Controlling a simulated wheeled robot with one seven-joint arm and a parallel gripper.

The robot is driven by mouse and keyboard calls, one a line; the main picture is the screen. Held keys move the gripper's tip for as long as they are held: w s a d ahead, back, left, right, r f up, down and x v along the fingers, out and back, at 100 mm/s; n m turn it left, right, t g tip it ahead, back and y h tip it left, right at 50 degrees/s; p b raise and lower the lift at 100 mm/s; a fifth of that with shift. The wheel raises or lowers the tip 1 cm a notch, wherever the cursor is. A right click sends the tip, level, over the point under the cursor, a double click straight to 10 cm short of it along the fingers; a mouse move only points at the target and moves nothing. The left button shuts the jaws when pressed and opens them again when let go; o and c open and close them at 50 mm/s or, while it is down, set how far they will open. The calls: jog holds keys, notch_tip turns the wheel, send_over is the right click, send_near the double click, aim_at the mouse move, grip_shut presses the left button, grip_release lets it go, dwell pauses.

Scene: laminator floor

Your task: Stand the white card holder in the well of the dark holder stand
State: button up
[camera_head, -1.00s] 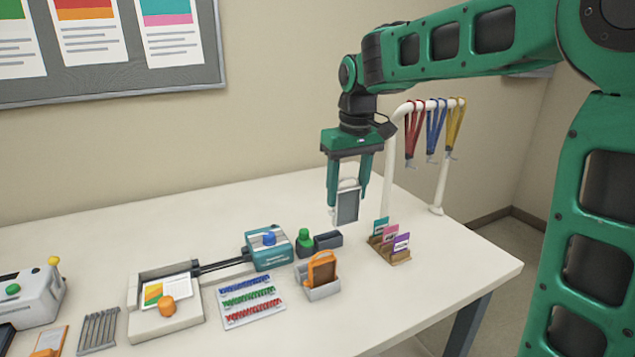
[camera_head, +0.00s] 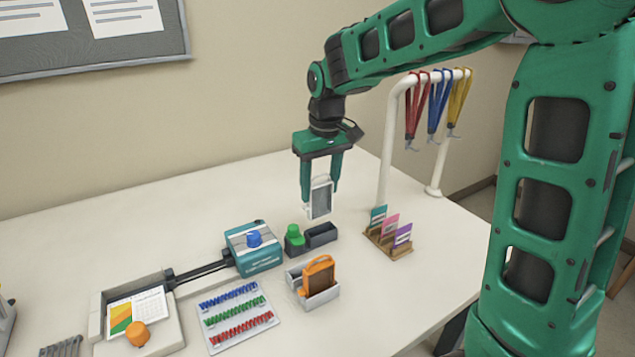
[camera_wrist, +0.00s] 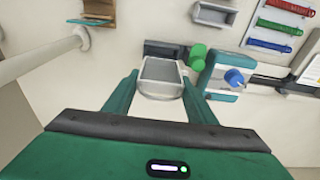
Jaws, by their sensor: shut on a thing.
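My gripper (camera_head: 320,193) is shut on the white card holder (camera_head: 319,201), a white frame with a grey panel, and holds it upright between its fingertips. The dark holder stand (camera_head: 321,236) is a dark block on the table with an open well and a green piece (camera_head: 294,235) at its left end. The card holder hangs above and slightly behind the stand, apart from it. In the wrist view the card holder (camera_wrist: 161,72) sits between the fingers and partly hides the stand (camera_wrist: 157,49). The well's inside is mostly hidden there.
A light grey holder (camera_head: 322,298) with an orange card holder (camera_head: 318,276) stands in front. A wooden rack of coloured cards (camera_head: 388,240) is right, a teal laminator-like box (camera_head: 254,256) left. The white lanyard rail (camera_head: 385,150) rises behind right. Table behind the stand is clear.

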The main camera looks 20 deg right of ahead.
aim_at(320, 215)
jog(key=shift+f, duration=3.35)
jog(key=o, duration=1.1)
jog(key=shift+f, duration=0.1)
jog(key=shift+r, duration=4)
jog(key=shift+d, duration=0.1)
